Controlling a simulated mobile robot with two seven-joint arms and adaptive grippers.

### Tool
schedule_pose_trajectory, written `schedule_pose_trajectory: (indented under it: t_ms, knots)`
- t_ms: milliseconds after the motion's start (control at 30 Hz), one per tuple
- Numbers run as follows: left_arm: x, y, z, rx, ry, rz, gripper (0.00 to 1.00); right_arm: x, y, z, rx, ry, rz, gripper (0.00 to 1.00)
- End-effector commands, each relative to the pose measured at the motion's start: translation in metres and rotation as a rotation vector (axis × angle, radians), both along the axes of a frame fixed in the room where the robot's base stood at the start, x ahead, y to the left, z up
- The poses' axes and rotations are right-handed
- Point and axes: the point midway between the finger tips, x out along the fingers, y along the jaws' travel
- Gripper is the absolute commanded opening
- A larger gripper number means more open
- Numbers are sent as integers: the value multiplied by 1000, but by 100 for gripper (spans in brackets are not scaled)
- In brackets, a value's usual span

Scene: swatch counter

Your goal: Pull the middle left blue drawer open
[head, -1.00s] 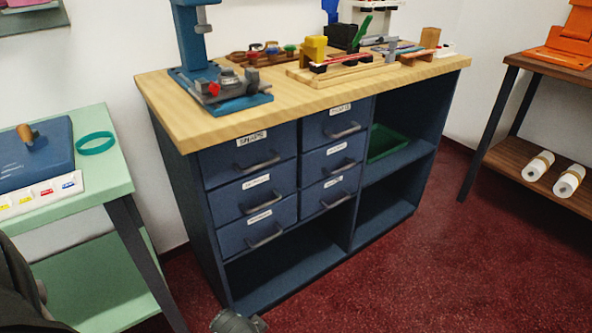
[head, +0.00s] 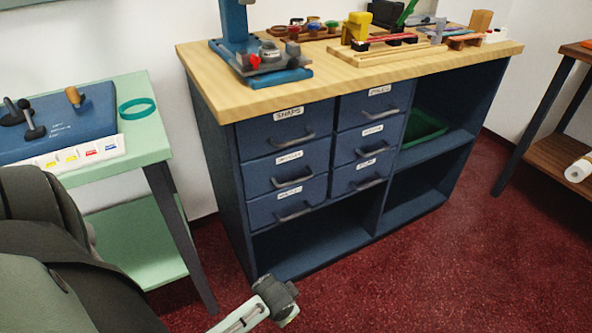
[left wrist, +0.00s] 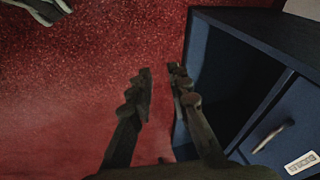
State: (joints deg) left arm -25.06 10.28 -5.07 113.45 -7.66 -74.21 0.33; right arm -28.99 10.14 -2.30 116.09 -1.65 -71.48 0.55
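The middle left blue drawer (head: 260,178) is shut in the cabinet's left column, between an upper and a lower drawer. It has a grey bar handle (head: 294,182) and a white label. In the left wrist view my left gripper (left wrist: 160,78) is open and empty over the floor, beside the cabinet's open compartment. A blue drawer front (left wrist: 300,115) with a handle shows there at lower right, apart from the fingers; I cannot tell which drawer. My left gripper's fingers do not show in the head view. A dark arm end, seemingly my right gripper (head: 275,297), is low in front of the cabinet, fingers unclear.
The wooden cabinet top (head: 330,80) carries tools and a blue press. A green table (head: 150,150) stands at left. The cabinet has open compartments (head: 320,243) below and at right, one holding a green bin (head: 424,129). Red floor (head: 420,270) is clear in front.

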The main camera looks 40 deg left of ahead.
Motion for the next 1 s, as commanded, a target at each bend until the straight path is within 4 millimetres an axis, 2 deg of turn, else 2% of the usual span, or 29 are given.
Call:
schedule_pose_trajectory:
  t_ms: [33,167,200,267,300,400,500,633,1000]
  knots:
    - [23,4,6,80,-2,-29,18,0,0,1,1,-2,1,40]
    - [88,26,39,393,-4,-93,18,-2,0,-6,3,7,0,40]
    - [108,33,56,500,-12,-101,18,-2,0,-9,5,11,0,40]
    - [137,42,87,654,-33,-103,18,-2,0,-13,7,11,0,40]
    - [153,46,108,750,-49,-96,18,-2,0,-15,7,11,1,40]
    - [184,50,158,945,-94,-69,18,-1,2,-19,12,13,2,40]
    - [199,51,190,1060,-126,-44,18,0,4,-21,16,8,2,40]
    - [206,57,201,1109,-138,-31,18,-2,4,-24,17,15,2,40]
    - [226,107,189,1106,-139,-33,18,-3,3,-26,16,17,0,40]
